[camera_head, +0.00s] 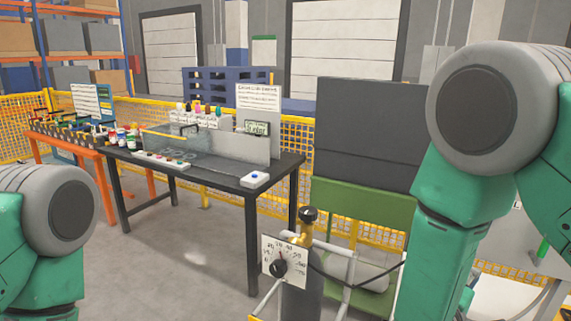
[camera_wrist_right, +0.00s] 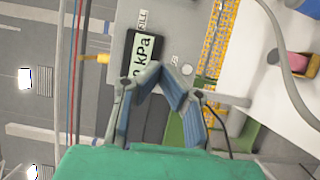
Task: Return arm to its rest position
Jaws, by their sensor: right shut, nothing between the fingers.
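My right arm (camera_head: 460,150), green with a grey joint, comes in at the right of the head view, raised and bent. Its gripper does not show clearly there. In the right wrist view my right gripper (camera_wrist_right: 165,72) is shut and empty, its blue-padded fingers meeting at the tips. Behind the fingers is a grey panel with a display reading kPa (camera_wrist_right: 145,55); I cannot tell whether they touch it. My left arm (camera_head: 45,235) shows at the lower left of the head view; its gripper is out of the picture.
A black table (camera_head: 215,178) holds bottles, a clear screen and a white button box (camera_head: 254,180). A green and dark cabinet (camera_head: 365,140) stands behind. Open floor lies at front left.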

